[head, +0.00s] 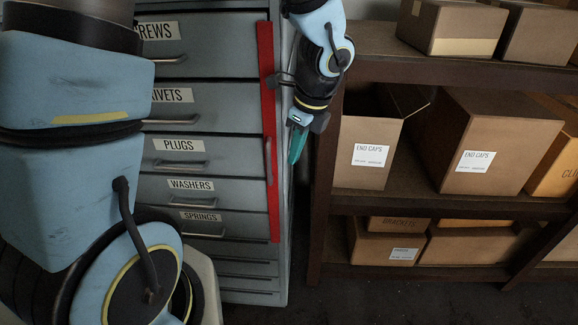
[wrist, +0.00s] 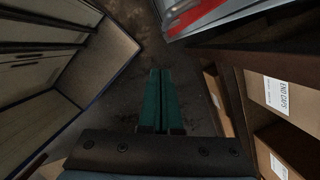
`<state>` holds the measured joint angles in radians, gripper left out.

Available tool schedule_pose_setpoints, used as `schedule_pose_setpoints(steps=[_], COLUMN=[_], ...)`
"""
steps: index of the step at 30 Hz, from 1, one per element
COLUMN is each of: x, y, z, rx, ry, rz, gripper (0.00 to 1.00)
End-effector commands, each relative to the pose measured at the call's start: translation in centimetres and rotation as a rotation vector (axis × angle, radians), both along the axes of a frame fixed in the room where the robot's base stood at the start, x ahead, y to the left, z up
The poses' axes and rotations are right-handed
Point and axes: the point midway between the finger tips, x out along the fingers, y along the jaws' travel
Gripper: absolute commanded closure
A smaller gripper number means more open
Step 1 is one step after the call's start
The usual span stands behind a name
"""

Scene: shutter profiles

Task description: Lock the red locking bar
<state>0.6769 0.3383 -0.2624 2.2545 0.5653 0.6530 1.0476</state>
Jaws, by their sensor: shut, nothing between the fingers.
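The red locking bar (head: 267,95) is a long upright strip along the right front edge of the grey drawer cabinet (head: 215,60) in the head view. A small handle shows about midway down it. I cannot tell whether it lies flat against the drawer fronts. My gripper (head: 296,150) hangs just right of the bar, teal fingers pointing down, apart from the bar in the picture. In the wrist view the fingers of my gripper (wrist: 161,100) are together and empty. I cannot make out the bar for certain in the wrist view.
A dark brown shelf (head: 415,203) with cardboard boxes (head: 365,140) stands right of my gripper; boxes also show at right in the wrist view (wrist: 275,95). A narrow dark gap separates cabinet and shelf. A red and grey object (wrist: 195,14) shows at the wrist view's top.

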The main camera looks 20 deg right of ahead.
Motion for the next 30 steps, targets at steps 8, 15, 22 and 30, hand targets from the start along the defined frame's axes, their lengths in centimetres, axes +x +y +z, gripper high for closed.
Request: schedule_pose_setpoints(steps=[8, 15, 22, 30], x=[-0.7, -0.8, -0.8, 0.9], y=[-0.6, -0.6, -0.6, 3.8], z=[3.5, 3.9, 3.9, 3.6], rx=[-0.002, 0.000, 0.001, -0.072], ry=[-0.001, 0.001, 0.001, -0.009], rz=[0.000, 0.000, 0.000, 0.349], gripper=[1.00, 1.00, 1.00, 1.00])
